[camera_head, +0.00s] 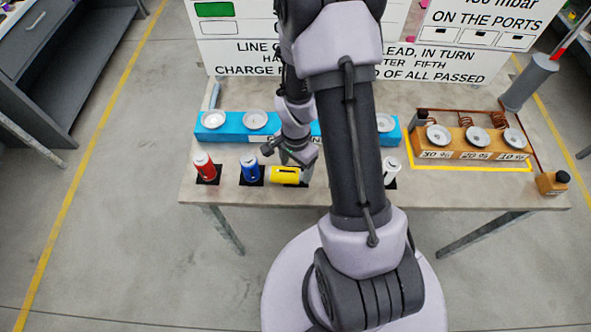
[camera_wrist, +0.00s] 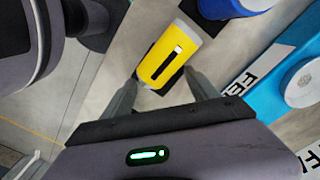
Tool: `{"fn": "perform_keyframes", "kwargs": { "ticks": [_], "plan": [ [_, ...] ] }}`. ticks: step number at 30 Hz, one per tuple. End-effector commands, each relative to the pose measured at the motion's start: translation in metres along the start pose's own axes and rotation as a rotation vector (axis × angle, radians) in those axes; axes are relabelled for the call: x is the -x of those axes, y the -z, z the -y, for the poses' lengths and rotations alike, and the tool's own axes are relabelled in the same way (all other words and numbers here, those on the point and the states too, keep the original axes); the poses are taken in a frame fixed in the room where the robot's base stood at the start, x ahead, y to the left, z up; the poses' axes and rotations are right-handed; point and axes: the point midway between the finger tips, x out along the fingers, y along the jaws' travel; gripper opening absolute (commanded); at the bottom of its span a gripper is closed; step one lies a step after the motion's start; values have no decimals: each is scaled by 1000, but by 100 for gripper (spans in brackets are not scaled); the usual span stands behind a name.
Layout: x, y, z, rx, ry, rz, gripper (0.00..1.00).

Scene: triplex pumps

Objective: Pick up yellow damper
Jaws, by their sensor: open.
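The yellow damper (camera_head: 284,175) lies on its side on the table, in the row with the red and blue dampers. In the wrist view the yellow damper (camera_wrist: 166,55) shows a dark and white strip on its side, with part of a black pad (camera_wrist: 166,80) visible beside it. My gripper (camera_head: 289,157) is open, just behind and above the damper in the head view. In the wrist view my gripper's fingers (camera_wrist: 161,77) are spread on either side of the damper's near end, apart from each other. Whether they touch it I cannot tell.
The blue damper (camera_head: 250,168) stands close left of the yellow one, the red damper (camera_head: 204,165) further left. A white damper (camera_head: 391,167) is right of my arm. A blue block with round cups (camera_head: 225,132) runs behind. An orange block (camera_head: 470,152) stands right.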

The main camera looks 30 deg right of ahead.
Motion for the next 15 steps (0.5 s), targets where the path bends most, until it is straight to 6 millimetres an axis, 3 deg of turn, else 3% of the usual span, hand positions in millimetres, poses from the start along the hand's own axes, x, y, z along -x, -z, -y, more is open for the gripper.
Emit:
{"fn": "perform_keyframes", "kwargs": {
  "ticks": [5, 15],
  "plan": [
    [2, 1, 0, -1, 2, -1, 69],
    [3, 1, 1, -1, 2, -2, 2]
  ]
}}
